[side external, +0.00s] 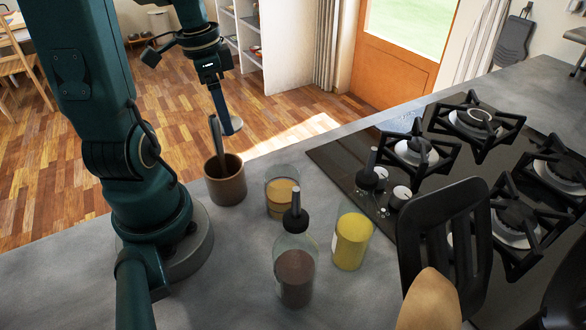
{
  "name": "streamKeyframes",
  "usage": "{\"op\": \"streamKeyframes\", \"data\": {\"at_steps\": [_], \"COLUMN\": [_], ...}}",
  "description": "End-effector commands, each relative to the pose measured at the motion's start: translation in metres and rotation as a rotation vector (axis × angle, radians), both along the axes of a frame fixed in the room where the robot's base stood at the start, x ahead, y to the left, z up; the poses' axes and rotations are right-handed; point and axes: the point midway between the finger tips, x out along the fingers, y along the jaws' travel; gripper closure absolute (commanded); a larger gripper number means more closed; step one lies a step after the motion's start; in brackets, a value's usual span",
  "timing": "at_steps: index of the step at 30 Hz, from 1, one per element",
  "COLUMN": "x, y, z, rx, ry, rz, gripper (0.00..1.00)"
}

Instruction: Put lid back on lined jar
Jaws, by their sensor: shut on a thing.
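My gripper (228,118) is shut on a small grey-blue disc (236,125), which looks like the lid. It holds the disc in the air, above and left of the jars, near the brown pot. A glass jar (282,190) with tan contents in bands stands right of the pot, with no lid visible on it. A jar (351,238) with yellow contents stands further right, also without a visible lid. A jar (296,277) with dark brown contents stands in front, with a black stopper (295,220) on top. Which jar is the lined one is not certain.
A brown pot (226,185) with an upright utensil (217,140) stands left of the jars. A black cooktop (335,160) with burners is at right, with a black knobbed piece (370,178) near its edge. Dark utensils (438,225) fill the front right.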

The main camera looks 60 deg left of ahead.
Motion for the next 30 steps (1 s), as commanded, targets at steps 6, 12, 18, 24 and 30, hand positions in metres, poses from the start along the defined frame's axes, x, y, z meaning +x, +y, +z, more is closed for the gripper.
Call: {"op": "streamKeyframes", "data": {"at_steps": [6, 12, 18, 24, 30], "x": [-0.013, -0.018, -0.010, 0.011, 0.026], "y": [0.013, 0.013, -0.003, -0.040, -0.085], "z": [0.011, 0.014, 0.020, 0.031, 0.043], "rx": [0.001, 0.001, 0.002, 0.002, 0.000], "ry": [-0.001, -0.001, -0.002, -0.002, -0.002], "rz": [0.006, 0.127, 0.303, 0.351, 0.312], "gripper": [0.79, 0.79, 0.79, 0.79, 0.79]}}
